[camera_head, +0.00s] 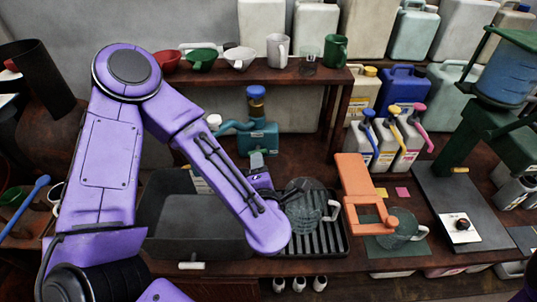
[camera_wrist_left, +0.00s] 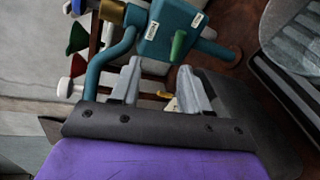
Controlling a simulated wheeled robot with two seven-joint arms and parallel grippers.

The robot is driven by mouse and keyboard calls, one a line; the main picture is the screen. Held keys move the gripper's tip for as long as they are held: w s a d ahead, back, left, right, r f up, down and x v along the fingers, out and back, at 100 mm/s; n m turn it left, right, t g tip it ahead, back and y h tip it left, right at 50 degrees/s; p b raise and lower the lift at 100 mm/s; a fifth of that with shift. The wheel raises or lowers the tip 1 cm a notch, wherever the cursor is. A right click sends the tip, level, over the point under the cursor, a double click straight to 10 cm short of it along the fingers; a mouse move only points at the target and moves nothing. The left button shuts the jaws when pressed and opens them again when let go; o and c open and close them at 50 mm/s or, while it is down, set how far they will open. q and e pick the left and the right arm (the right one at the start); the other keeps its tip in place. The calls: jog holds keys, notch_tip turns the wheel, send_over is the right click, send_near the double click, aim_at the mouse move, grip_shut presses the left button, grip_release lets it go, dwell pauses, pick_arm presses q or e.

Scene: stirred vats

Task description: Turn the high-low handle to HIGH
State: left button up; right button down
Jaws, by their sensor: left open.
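A teal valve body (camera_head: 258,138) with a dark blue and brass top stands at the back of the bench. In the left wrist view the teal body (camera_wrist_left: 168,30) carries two white labels, too small to read surely. A green handle (camera_wrist_left: 179,46) sticks out of its face between the labels. My left gripper (camera_head: 257,160) is just in front of the valve. In the left wrist view its two grey fingers (camera_wrist_left: 160,84) are apart and empty, just short of the green handle, which lies a little right of the middle of the gap. My right gripper is out of view.
A dark sink (camera_head: 195,238) lies below my left arm. A glass jug (camera_head: 305,205) stands on a ribbed drain tray to its right. An orange stand (camera_head: 358,182) is beside that. A wooden shelf (camera_head: 255,74) with cups and funnels runs above the valve.

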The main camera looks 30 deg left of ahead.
pick_arm(q)
notch_tip(320, 180, down, 4)
jog(key=b, duration=0.8)
send_near(258, 150)
jog(key=w+a+f, duration=0.1)
jog(key=w+a, duration=0.1)
jog(key=x, duration=0.3)
jog(key=p+x, duration=0.1)
jog(key=x, duration=0.1)
jog(key=shift+w+d+f, duration=0.1)
jog(key=shift+w+f, duration=0.15)
jog(key=shift+f, duration=0.15)
grip_shut()
